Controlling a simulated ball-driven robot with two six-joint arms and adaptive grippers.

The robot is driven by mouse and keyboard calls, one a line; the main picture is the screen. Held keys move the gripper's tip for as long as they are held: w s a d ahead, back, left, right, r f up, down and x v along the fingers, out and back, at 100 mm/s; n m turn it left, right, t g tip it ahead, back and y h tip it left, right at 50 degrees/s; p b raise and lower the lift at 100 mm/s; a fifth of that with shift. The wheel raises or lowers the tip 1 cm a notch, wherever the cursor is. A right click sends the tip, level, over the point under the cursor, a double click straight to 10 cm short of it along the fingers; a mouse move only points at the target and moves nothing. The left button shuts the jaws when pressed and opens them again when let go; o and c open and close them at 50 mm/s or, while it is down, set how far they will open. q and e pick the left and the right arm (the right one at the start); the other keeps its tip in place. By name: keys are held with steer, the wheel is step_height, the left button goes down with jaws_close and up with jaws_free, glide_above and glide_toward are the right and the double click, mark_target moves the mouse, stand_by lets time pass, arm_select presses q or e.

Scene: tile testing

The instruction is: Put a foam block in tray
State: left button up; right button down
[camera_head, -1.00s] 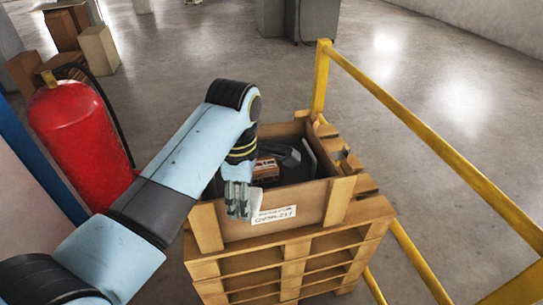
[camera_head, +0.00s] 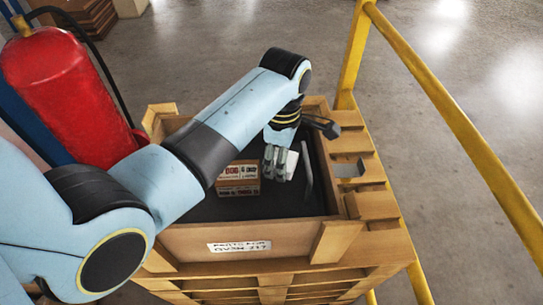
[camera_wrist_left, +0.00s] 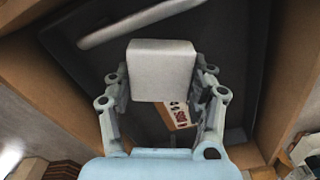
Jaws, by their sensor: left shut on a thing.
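My left gripper (camera_head: 279,165) is over the inside of the wooden crate, its fingers pointing down. It is shut on a whitish foam block (camera_head: 291,164), which sits between the fingers in the left wrist view (camera_wrist_left: 162,72). A dark, tray-like surface (camera_head: 270,206) with a rounded edge lies inside the crate; it also shows below the block in the left wrist view (camera_wrist_left: 95,62). I cannot tell whether the block touches it. My right gripper is not in view.
The wooden crate (camera_head: 190,240) stands on pallets. A small printed carton (camera_head: 238,188) lies inside, left of the gripper, and a thin grey bar (camera_head: 307,178) is at the right. A yellow rail (camera_head: 460,125) runs along the right; a red fire extinguisher (camera_head: 65,95) stands left.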

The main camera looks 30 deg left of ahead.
arm_select(q)
step_height(320, 180, down, 6)
steer(key=shift+w+r, duration=0.1)
steer(key=shift+r, duration=0.1)
steer(key=shift+f, duration=0.2)
steer(key=shift+o, duration=1.4)
steer(key=shift+f+b, duration=0.1)
steer(key=shift+b, duration=0.2)
steer(key=o, duration=0.5)
steer(key=shift+c, duration=0.2)
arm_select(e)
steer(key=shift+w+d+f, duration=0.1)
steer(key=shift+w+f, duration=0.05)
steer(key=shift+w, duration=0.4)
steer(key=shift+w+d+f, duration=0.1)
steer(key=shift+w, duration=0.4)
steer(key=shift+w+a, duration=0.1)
